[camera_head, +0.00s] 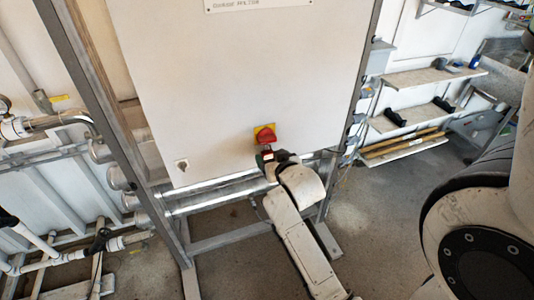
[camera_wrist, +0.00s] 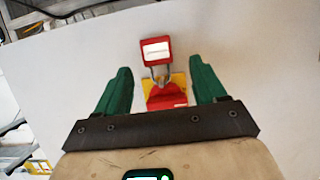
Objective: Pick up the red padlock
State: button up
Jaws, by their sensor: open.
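The red padlock (camera_wrist: 156,50) with a white label shows in the wrist view. Its grey shackle runs to the red rotary switch (camera_wrist: 166,97) on a yellow plate, and it appears to be hooked there. My gripper (camera_wrist: 160,64) has its green fingers spread, one on each side of the padlock and switch, with gaps and nothing held. In the head view the switch (camera_head: 265,134) is on the white cabinet's (camera_head: 240,80) lower front. My gripper (camera_head: 266,157) is just below the switch there and mostly hides the padlock.
A metal frame (camera_head: 158,190) surrounds the cabinet, with horizontal pipes (camera_head: 220,191) below its front. Shelves (camera_head: 420,78) with dark items stand at the right. Pipes and valves are at the left. Concrete floor (camera_head: 385,220) is open between the cabinet and shelves.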

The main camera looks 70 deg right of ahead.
aim_at(268, 153)
jog(key=shift+x, duration=1.75)
jog(key=shift+s, duration=0.1)
jog(key=shift+c, duration=0.3)
jog(key=c, duration=1)
jog(key=shift+c, duration=0.6)
jog(key=shift+r, duration=0.1)
